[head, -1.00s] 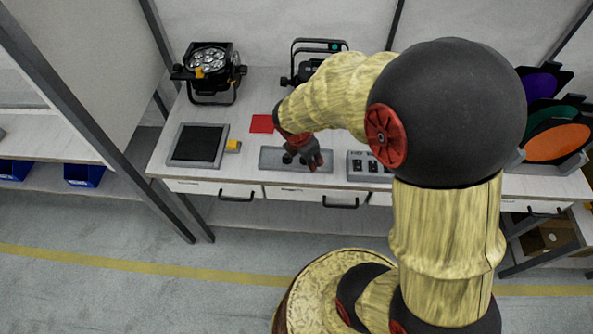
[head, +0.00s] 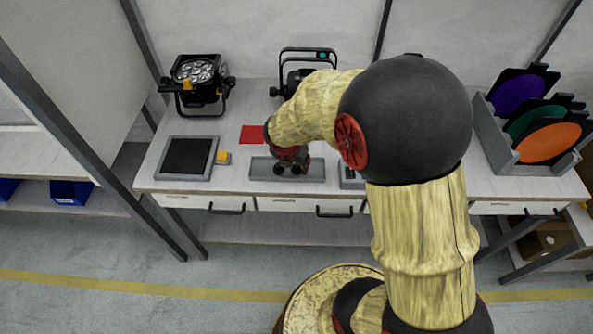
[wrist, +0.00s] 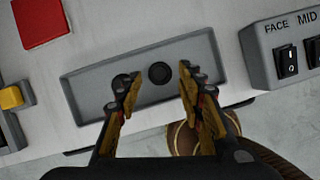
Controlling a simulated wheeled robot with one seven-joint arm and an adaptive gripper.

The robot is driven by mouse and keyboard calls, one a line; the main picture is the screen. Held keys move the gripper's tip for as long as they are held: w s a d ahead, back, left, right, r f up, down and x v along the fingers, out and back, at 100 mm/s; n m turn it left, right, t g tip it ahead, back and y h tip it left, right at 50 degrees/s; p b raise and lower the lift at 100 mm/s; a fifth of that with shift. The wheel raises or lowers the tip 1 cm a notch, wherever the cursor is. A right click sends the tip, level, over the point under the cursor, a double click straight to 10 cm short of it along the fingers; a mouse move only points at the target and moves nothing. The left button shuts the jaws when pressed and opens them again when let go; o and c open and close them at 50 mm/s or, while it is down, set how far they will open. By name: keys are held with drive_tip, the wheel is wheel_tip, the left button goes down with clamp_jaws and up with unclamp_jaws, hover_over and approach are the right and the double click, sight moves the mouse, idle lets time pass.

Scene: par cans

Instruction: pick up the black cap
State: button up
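The black cap (wrist: 160,73) is a small round dark disc in the grey tray (wrist: 202,58) in the wrist view. My gripper (wrist: 158,85) is open above the tray, with one finger on each side of the cap's line and the cap just beyond the fingertips. Nothing is between the fingers. In the head view my gripper (head: 293,168) is over the grey tray (head: 316,170), and the cap is hidden behind it. I cannot tell the exact height of the fingertips above the tray.
A red square (head: 252,134) and a yellow block (head: 223,158) beside a dark-topped pad (head: 188,156) lie left of the tray. A switch box (wrist: 290,50) stands close on the right. Lamps (head: 196,83) stand behind; a rack of coloured discs (head: 548,143) is far right.

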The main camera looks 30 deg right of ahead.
drive_tip(key=shift+b+x, duration=0.35)
drive_tip(key=shift+x, duration=0.75)
drive_tip(key=shift+c, duration=0.2)
drive_tip(key=c, duration=0.5)
drive_tip(key=shift+r, duration=0.15)
drive_tip(key=shift+c, duration=0.3)
